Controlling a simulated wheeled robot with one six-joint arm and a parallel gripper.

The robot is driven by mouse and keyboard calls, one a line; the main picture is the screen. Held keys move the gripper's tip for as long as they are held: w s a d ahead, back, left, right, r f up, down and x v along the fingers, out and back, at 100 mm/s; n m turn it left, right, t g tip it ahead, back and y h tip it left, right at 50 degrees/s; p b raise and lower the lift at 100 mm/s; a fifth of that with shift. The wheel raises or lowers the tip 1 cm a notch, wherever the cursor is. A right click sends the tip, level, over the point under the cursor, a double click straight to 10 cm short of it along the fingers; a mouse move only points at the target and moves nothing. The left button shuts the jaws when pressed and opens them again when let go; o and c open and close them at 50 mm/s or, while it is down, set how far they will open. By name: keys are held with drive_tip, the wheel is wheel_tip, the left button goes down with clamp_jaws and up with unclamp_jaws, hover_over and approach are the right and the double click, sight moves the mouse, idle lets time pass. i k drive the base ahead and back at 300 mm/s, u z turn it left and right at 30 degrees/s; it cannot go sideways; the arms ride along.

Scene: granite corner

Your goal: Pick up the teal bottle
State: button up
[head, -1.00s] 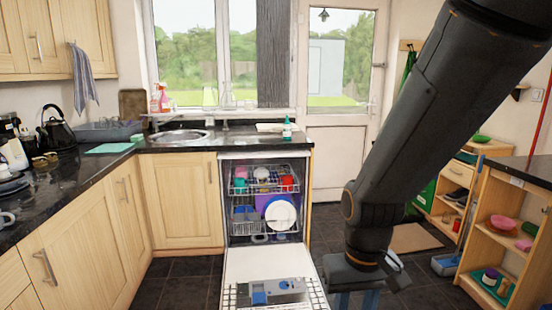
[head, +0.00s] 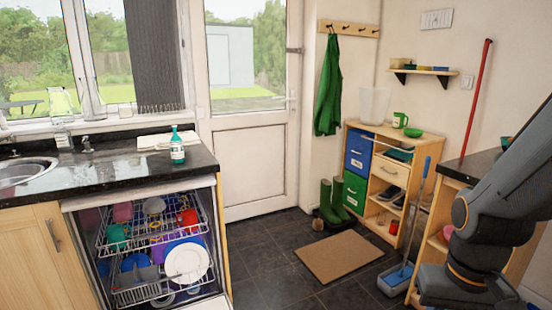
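The teal bottle (head: 177,147) stands upright on the dark granite counter (head: 120,160), near the counter's right end. It has a white label and a teal cap or pump top. It stands above the open dishwasher, in front of a pale board or cloth. Nothing touches or hides it from the front. My dark arm comes in at the right edge, well to the right of the bottle. Its lower end runs to the bottom of the picture, and I cannot see the gripper's fingers.
The open dishwasher (head: 105,222) has its racks pulled out, with dishes in them. A sink (head: 25,172) is at the left. A doormat (head: 340,256) lies on the tiled floor. The floor before the door is clear.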

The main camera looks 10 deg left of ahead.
sight(177, 147)
drive_tip(key=z, duration=0.2)
drive_tip(key=i, duration=2.1)
drive_tip(key=u, duration=0.65)
drive_tip(key=i, duration=1)
drive_tip(key=u, duration=0.9)
